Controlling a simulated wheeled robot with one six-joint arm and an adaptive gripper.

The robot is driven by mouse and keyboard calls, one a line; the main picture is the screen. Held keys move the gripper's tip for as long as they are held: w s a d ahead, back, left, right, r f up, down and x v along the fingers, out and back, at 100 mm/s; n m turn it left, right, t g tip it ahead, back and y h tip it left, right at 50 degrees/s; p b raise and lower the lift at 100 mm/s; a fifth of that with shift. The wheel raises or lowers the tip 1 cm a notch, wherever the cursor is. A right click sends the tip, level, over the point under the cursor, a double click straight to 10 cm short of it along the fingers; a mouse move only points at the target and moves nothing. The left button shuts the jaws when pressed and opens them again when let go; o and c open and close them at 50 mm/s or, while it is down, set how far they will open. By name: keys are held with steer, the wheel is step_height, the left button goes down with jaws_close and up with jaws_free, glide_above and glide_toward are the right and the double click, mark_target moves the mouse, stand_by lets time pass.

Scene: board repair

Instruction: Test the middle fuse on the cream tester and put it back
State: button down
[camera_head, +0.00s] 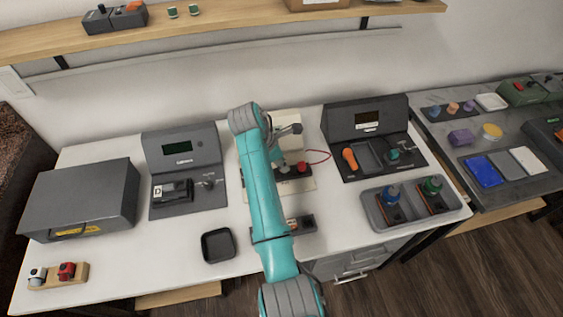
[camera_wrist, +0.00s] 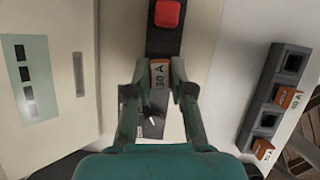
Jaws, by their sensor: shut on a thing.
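The cream tester (camera_head: 291,121) stands at the middle back of the white table, partly hidden behind my arm. The wrist view shows its cream face (camera_wrist: 85,45), a pale green panel with dark squares (camera_wrist: 27,80) and a red button (camera_wrist: 167,13) on a dark strip. My gripper (camera_wrist: 160,72) is shut on a fuse (camera_wrist: 160,75) marked 30 A, below the red button and over the dark strip. I cannot tell whether the fuse is seated. The grey fuse rack (camera_wrist: 262,92) at the right holds orange fuses (camera_wrist: 288,98) (camera_wrist: 262,150) and shows dark open slots.
A small black tray (camera_head: 218,246) lies left of my arm. Dark grey stations (camera_head: 184,146) (camera_head: 366,118) flank the tester.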

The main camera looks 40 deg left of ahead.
steer(key=shift+f, duration=1)
stand_by(1.8)
steer(key=c, duration=0.7)
jaws_free()
steer(key=shift+o, duration=0.2)
steer(key=shift+r, duration=1.6)
steer(key=shift+r, duration=2.9)
